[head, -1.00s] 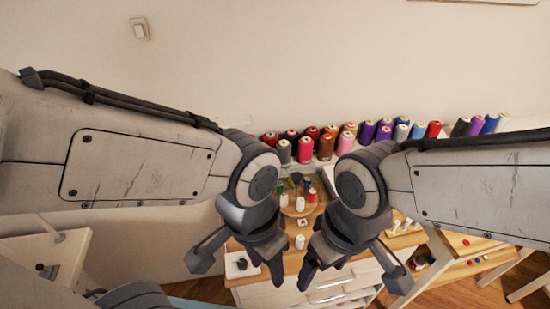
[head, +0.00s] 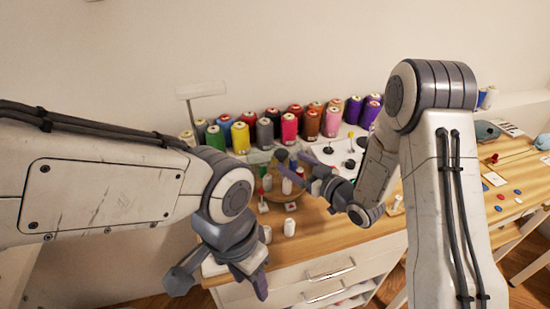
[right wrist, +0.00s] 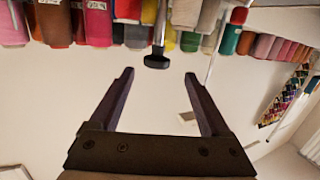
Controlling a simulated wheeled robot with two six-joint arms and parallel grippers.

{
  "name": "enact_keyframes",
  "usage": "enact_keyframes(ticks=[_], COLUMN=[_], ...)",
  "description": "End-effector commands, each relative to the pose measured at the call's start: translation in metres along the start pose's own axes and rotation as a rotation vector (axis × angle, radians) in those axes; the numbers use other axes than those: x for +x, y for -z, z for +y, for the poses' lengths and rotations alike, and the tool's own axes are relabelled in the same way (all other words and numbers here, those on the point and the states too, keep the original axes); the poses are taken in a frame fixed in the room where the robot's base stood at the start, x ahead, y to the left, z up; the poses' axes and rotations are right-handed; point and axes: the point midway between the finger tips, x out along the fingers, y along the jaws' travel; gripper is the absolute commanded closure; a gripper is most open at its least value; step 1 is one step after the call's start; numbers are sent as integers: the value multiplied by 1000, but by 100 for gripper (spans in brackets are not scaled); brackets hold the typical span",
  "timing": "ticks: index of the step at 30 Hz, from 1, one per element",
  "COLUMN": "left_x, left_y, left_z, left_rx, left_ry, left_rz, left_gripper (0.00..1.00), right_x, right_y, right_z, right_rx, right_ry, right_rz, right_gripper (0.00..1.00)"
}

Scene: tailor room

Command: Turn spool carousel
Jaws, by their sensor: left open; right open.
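The spool carousel (head: 262,190) stands on the wooden tabletop, a round wooden stand with small coloured spools. My right gripper partly covers it in the head view. My right gripper (head: 294,165) is open and reaches over the carousel from the right. In the right wrist view, a black knob on a stem (right wrist: 157,61) shows ahead, between the lines of the open, empty fingers (right wrist: 159,74). The knob appears apart from both fingers. My left gripper (head: 252,277) is open and empty, low in front of the table's left edge.
Large thread cones (head: 240,137) stand in rows along the wall behind. A white spool (head: 289,227) stands on the tabletop in front of the carousel. Drawers (head: 325,275) are below. Buttons and small items (head: 500,197) lie on the right-hand table.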

Motion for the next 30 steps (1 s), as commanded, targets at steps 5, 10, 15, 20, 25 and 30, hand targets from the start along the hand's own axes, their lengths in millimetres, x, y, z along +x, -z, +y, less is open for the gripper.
enact_keyframes(ticks=[5, 10, 15, 20, 25, 30], left_x=[9, 4, -3, -8, -10, -11], left_y=[0, 0, 0, 0, 1, 1], left_z=[-1, 0, 0, 0, 1, 1], left_rx=[0, 0, 0, 0, 0, 0], left_ry=[0, 0, 0, 0, 0, 0], left_rz=[0, 0, 0, 0, 0, 0], left_gripper=[50, 50, 50, 50, 50, 50], right_x=[-6, 9, 41, 69, 89, 96], right_y=[-7, -2, 2, 5, 6, 7], right_z=[7, 6, 5, 5, 5, 6], right_rx=[32, 32, 31, 32, 33, 34], right_ry=[8, 14, 14, 12, 10, 9], right_rz=[101, 115, 114, 114, 111, 112], right_gripper=[19, 19, 19, 19, 19, 19])
